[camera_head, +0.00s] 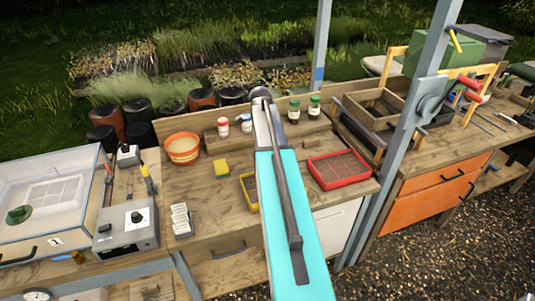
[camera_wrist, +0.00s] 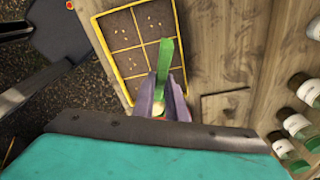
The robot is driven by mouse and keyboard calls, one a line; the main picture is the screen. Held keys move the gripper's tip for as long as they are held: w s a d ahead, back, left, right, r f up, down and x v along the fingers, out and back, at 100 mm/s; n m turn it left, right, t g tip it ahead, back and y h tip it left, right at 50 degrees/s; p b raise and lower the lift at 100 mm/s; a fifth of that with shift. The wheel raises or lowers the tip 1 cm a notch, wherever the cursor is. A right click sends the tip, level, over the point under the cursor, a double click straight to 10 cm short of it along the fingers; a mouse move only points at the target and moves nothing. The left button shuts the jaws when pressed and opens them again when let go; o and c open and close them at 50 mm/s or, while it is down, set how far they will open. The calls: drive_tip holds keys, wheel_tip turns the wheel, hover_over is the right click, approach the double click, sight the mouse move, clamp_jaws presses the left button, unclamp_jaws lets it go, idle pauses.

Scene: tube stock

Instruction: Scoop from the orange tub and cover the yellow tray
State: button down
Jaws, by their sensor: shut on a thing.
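The orange tub (camera_head: 182,158) stands at the back left of the bench, with pale material inside. The yellow tray (camera_head: 243,181) lies mid-bench, partly hidden by my arm. In the wrist view, the yellow tray (camera_wrist: 107,52) is divided into cells of dark soil with small pale specks in several of them. My gripper (camera_wrist: 165,92) is shut on a green tool (camera_wrist: 166,60), likely the scoop, beside the tray's near right corner. A pale patch shows between the fingers; I cannot tell whether it is a scoop load. The fingers are hidden in the head view.
A red tray (camera_head: 343,184) of soil lies right of my arm. Green-capped bottles (camera_head: 294,112) and small jars (camera_head: 223,127) stand at the back.

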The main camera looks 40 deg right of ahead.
drive_tip(key=shift+s+d+f+t+y, duration=0.15)
drive_tip(key=shift+s+d+t+y, duration=0.15)
drive_tip(key=shift+t+y, duration=0.2)
drive_tip(key=shift+s+d+f+t+y, duration=0.15)
drive_tip(key=shift+s+d+t+y, duration=0.1)
drive_tip(key=shift+t+y, duration=0.25)
drive_tip(key=shift+s+d+f+t+y, duration=0.3)
drive_tip(key=shift+f+t+y, duration=0.1)
drive_tip(key=shift+t+y, duration=0.2)
drive_tip(key=shift+t+y, duration=0.8)
drive_tip(key=shift+y, duration=0.1)
drive_tip(key=shift+r, duration=0.1)
drive_tip(key=shift+s+d+r, duration=0.5)
drive_tip(key=shift+r, duration=0.1)
